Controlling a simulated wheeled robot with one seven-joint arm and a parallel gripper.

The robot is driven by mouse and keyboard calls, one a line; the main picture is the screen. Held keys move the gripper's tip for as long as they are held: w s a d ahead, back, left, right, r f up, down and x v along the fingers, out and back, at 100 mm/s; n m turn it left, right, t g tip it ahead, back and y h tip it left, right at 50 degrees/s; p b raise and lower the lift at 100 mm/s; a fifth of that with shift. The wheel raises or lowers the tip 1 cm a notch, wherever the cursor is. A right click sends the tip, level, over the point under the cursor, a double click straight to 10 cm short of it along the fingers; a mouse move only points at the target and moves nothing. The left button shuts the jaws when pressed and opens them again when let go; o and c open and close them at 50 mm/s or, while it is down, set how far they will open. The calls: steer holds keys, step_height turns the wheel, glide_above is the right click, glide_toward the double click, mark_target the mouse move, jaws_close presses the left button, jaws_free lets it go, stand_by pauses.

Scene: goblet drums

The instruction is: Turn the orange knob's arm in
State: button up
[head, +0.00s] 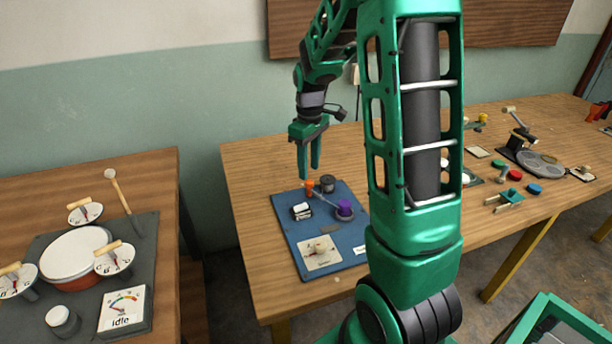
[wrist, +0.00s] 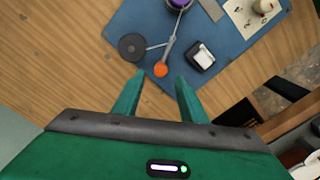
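The orange knob (head: 310,185) is a small round knob at the end of a thin grey arm (wrist: 169,46) on a blue board (head: 292,236). The grey arm runs from the orange knob (wrist: 160,70) toward a purple cylinder (head: 344,208). A dark round disc (wrist: 132,46) stands beside it, with a thin rod from it meeting the grey arm. My gripper (head: 309,174) points down over the far edge of the board. Its fingers are apart and empty. In the wrist view the orange knob shows between the two fingertips; the head view shows the tips a little above it.
A black-and-white block (wrist: 203,58) stands close to the orange knob. A dial card (head: 320,256) lies on the board's near part. The wooden table (head: 256,175) is bare left of the board. A drum table (head: 140,178) stands apart at left.

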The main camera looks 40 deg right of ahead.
mark_target(309, 181)
step_height(309, 181, up, 6)
steer(key=shift+r, duration=0.2)
stand_by(0.6)
steer(key=s+a+m, duration=0.2)
steer(key=s+m, duration=0.3)
steer(key=s, duration=0.9)
steer(key=s+a+m, duration=0.2)
steer(key=s+m, duration=0.3)
steer(key=s, duration=1)
steer(key=shift+r, duration=0.2)
steer(key=shift+w+f, duration=0.25)
steer(key=shift+w, duration=0.3)
